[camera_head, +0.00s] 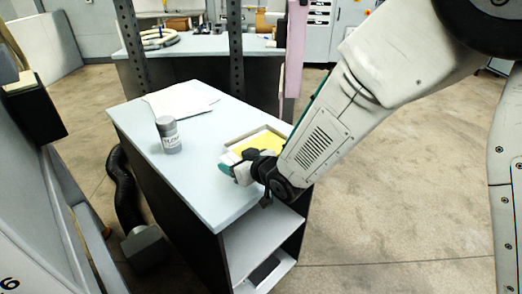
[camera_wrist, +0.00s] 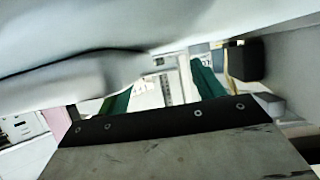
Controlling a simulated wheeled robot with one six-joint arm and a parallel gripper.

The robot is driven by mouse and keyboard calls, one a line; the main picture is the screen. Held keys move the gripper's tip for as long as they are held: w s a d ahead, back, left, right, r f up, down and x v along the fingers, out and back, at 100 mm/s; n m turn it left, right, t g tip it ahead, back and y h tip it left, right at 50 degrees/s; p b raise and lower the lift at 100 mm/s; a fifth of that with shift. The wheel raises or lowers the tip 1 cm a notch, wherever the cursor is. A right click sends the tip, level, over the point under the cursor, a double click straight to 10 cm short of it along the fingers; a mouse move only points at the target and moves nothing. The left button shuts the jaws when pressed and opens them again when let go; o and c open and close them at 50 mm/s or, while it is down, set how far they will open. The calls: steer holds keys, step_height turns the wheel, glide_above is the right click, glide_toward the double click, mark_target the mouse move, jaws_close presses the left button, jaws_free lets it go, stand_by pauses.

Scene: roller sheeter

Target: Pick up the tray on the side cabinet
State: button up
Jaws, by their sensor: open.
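The tray (camera_head: 246,135) is a shallow, light-rimmed tray with a yellow inside. It lies on the light top of the side cabinet (camera_head: 190,190), toward its right edge, in the head view. My gripper (camera_head: 232,172) is at the tray's near side, above the cabinet top. My forearm and gripper hide the tray's near right part. In the wrist view the two green fingers (camera_wrist: 162,88) stand apart with nothing seen between them. I cannot tell whether the gripper touches the tray.
A grey labelled canister (camera_head: 168,135) stands on the cabinet left of the tray. White papers (camera_head: 182,100) lie behind it. Dark perforated posts (camera_head: 235,50) and a pink upright (camera_head: 295,48) rise behind the cabinet. A black hose (camera_head: 124,195) lies on the floor at left.

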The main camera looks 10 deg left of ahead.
steer(key=shift+w+a+f, duration=0.25)
steer(key=shift+w+a, duration=0.1)
steer(key=shift+a, duration=0.2)
steer(key=c, duration=1.3)
steer(key=shift+c, duration=0.6)
steer(key=shift+r, duration=0.15)
